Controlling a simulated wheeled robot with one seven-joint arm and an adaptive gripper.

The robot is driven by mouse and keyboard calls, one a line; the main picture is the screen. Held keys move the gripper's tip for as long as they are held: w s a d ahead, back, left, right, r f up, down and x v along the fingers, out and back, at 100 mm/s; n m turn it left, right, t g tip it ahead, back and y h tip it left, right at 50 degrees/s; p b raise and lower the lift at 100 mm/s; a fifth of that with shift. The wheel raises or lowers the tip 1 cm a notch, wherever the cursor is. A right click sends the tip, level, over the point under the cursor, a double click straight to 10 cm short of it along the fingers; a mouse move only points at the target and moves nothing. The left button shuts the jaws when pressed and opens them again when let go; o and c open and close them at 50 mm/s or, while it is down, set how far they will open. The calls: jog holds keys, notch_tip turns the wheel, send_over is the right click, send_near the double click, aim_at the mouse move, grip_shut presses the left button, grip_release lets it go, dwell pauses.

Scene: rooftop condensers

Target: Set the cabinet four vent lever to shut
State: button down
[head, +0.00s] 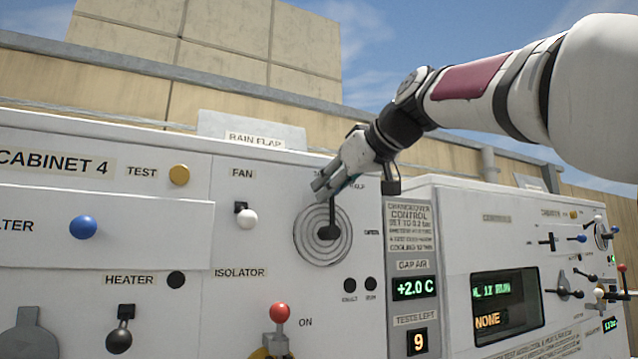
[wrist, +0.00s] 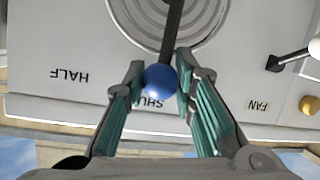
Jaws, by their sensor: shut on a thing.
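The cabinet four vent lever is a dark arm (head: 333,214) on a round plate of concentric rings (head: 309,238). It stands about straight up from its pivot in the head view. Its blue ball knob (wrist: 160,80) shows in the wrist view, where the picture is upside down. The knob lies over the partly hidden SHUT label (wrist: 153,102); the HALF label (wrist: 69,76) is off to one side. My gripper (wrist: 162,83) has its green-padded fingers closed on the knob. In the head view my gripper (head: 328,188) covers the knob and the label behind it.
The fan lever (head: 246,218) with a white knob is left of the plate. The isolator lever (head: 279,314) with a red knob is below. A rain flap (head: 251,128) stands on top. A panel reading GAP AIR +2.0 C (head: 415,288) is at the right.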

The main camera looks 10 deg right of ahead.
jog(key=shift+a+r, duration=0.1)
jog(key=shift+r, duration=0.2)
jog(key=c, duration=1.4)
grip_release()
jog(key=shift+o, duration=0.5)
jog(key=shift+f, duration=0.1)
jog(key=v, duration=1.2)
jog(key=shift+s, duration=0.2)
